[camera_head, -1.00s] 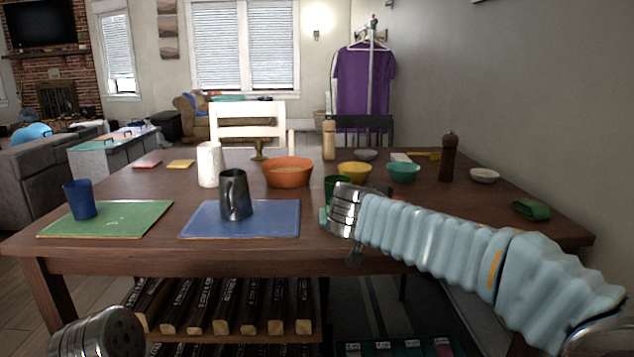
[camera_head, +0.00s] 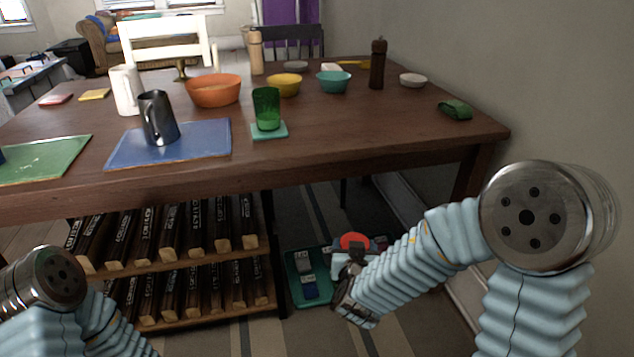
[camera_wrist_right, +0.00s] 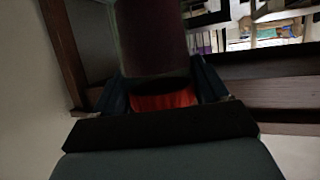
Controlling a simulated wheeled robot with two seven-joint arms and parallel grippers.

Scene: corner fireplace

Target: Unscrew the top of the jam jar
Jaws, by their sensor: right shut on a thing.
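The jam jar (camera_wrist_right: 150,35) is a dark maroon cylinder in the right wrist view, running out of the top of the picture. A red-orange round part (camera_wrist_right: 165,101), apparently its top, shows beside its dark end, between the finger bases. My right gripper (camera_wrist_right: 160,85) is shut with a finger on either side; whether it grips the glass or the top is unclear. In the head view the orange disc (camera_head: 354,241) shows beside my right gripper (camera_head: 350,262), low in front of the table. My left arm shows at bottom left; its gripper is out of view.
The wooden table (camera_head: 350,158) carries a green cup (camera_head: 266,108), bowls, a metal pitcher (camera_head: 158,118) and a brown mill (camera_head: 377,65). A book rack (camera_head: 170,255) stands under the table's left part. A green tray (camera_head: 296,291) lies low behind my right gripper. A wall is at right.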

